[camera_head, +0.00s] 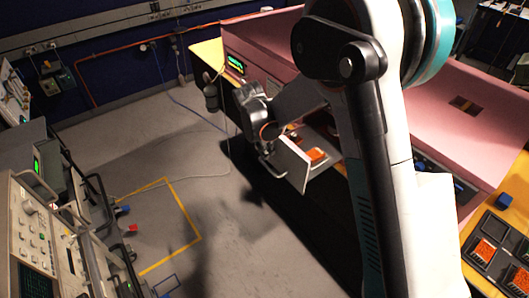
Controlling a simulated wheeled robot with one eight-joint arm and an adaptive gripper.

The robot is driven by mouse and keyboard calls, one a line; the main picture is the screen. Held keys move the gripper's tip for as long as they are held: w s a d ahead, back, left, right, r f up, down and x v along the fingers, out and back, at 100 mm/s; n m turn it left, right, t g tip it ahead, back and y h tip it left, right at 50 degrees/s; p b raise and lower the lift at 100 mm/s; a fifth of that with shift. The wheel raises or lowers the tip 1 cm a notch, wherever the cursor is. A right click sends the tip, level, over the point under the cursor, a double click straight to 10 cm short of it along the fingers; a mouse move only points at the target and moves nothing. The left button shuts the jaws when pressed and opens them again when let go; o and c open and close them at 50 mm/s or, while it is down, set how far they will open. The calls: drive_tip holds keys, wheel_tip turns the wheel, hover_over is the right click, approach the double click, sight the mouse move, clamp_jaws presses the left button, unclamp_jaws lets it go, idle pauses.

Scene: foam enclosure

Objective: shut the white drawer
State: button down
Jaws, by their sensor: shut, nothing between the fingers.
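The white drawer (293,164) stands pulled out from the front of the pink enclosure, left of my upper arm. Its pale front panel has a bar handle (272,170) on the left side. An orange item (315,156) shows inside the drawer behind the panel. My gripper (268,146) is dark and small in this view, at the upper left of the drawer front, close to the handle. It looks shut and empty. I cannot tell whether it touches the drawer. My arm hides part of the enclosure front to the right of the drawer.
The pink enclosure (455,108) stands on a yellow bench (207,52). Instruments (38,235) fill the lower left. The grey floor (225,225) between them is clear, with yellow tape marks. A tray with orange items (485,250) is at the lower right.

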drive_tip(key=b, duration=0.2)
hover_over(304, 143)
drive_tip(key=shift+s, duration=0.15)
idle(0.4)
